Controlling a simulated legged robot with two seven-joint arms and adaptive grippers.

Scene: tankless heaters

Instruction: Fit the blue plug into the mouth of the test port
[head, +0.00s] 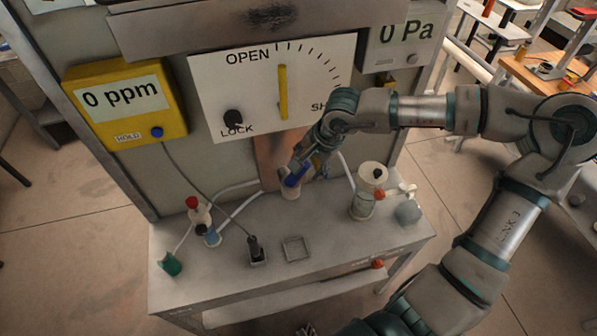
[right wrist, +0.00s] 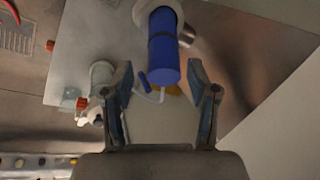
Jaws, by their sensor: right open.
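The blue plug (head: 296,177) stands at the white test port (head: 290,192) on the bench, below the dial panel. In the head view the plug leans a little. In the right wrist view the plug (right wrist: 164,48) is a blue cylinder sticking out of a white ring (right wrist: 158,12); how deep it sits is hidden. My right gripper (head: 307,166) is just above and beside the plug. In the right wrist view my right gripper (right wrist: 162,92) has its fingers spread, with the plug's near end between and just beyond the tips. My left gripper is not in view.
A white-topped jar (head: 370,180) with a valve stands right of the port. Red-, blue- and green-capped fittings (head: 200,212) are at the left. A dark probe (head: 256,250) and a square tray (head: 296,238) sit in front. The dial panel (head: 250,85) rises close behind.

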